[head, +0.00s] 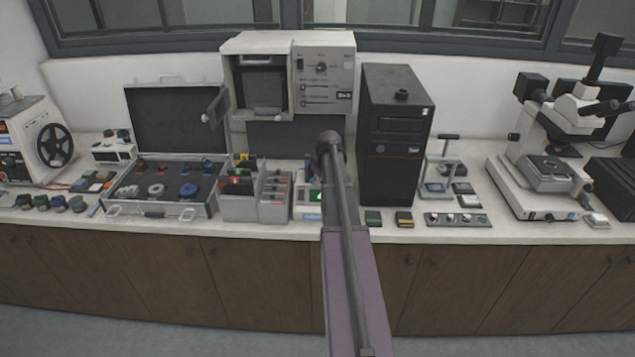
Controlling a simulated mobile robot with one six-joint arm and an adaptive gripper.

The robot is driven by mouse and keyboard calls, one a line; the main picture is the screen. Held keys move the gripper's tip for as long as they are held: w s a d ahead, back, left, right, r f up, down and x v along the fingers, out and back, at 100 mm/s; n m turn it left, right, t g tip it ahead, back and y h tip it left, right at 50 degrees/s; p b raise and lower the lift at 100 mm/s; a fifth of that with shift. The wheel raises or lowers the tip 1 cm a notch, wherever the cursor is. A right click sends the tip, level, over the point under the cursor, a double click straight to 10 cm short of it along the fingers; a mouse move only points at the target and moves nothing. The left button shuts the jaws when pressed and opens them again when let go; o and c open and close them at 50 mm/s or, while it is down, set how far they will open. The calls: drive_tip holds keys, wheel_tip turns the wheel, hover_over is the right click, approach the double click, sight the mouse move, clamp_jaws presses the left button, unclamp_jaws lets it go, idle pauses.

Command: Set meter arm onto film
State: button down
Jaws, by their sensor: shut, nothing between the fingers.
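My arm reaches from the bottom middle up to the counter and ends at a dark round joint in front of the tall black cabinet's left side. My gripper is not seen; it is hidden behind my arm. A small device with a green display (314,197) sits partly behind my arm; it may be the meter, but I cannot make out its arm. A small hand press (439,170) with an upright post and a blue-grey plate stands right of the black cabinet. No film can be told apart for certain.
An open case (152,211) with reels and knobs lies left on the counter (405,234). Organizer boxes (276,205) stand beside it. A beige machine (327,75), a black cabinet (396,125) and a microscope-like instrument (550,172) stand behind and right. Small switches and blocks line the front edge.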

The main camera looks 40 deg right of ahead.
drive_tip(key=shift+s, duration=0.1)
drive_tip(key=shift+s+a, duration=0.15)
drive_tip(key=shift+s, duration=0.55)
drive_tip(key=shift+s+a+r, duration=0.1)
drive_tip(key=shift+s+a, duration=0.05)
drive_tip(key=shift+s, duration=0.25)
drive_tip(key=shift+s+a+r, duration=0.1)
drive_tip(key=shift+s, duration=0.3)
drive_tip(key=s+p+v, duration=0.2)
drive_tip(key=p+v, duration=0.8)
drive_tip(key=v, duration=0.1)
drive_tip(key=shift+a+f, duration=0.3)
drive_tip(key=shift+a, duration=0.1)
